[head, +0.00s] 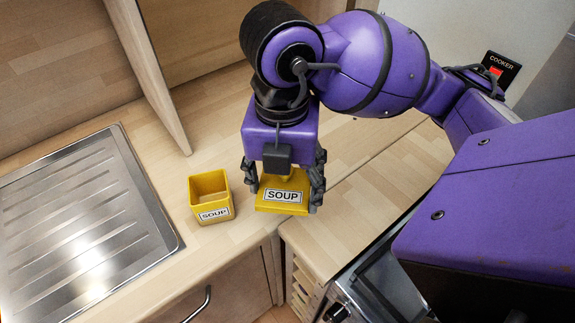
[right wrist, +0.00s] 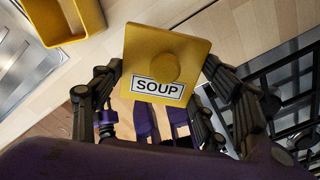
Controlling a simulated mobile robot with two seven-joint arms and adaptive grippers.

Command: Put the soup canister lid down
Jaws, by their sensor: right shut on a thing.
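The yellow soup canister lid (head: 284,203), flat and square with a SOUP label, is in my right gripper (head: 284,186). In the right wrist view the lid (right wrist: 165,62) has a round knob on top, and the gripper fingers (right wrist: 165,80) sit on either side of it. The gripper is shut on the lid, just right of the canister. Whether the lid touches the counter cannot be told. The open yellow soup canister (head: 211,197) stands upright on the counter, and part of it shows in the right wrist view (right wrist: 66,20). My left gripper is not in view.
A steel draining board (head: 75,215) lies left of the canister. A wooden panel (head: 150,75) stands behind it. The wooden counter (head: 350,215) is bare right of the lid, with its front edge close by. A cooker (head: 385,285) is at the lower right.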

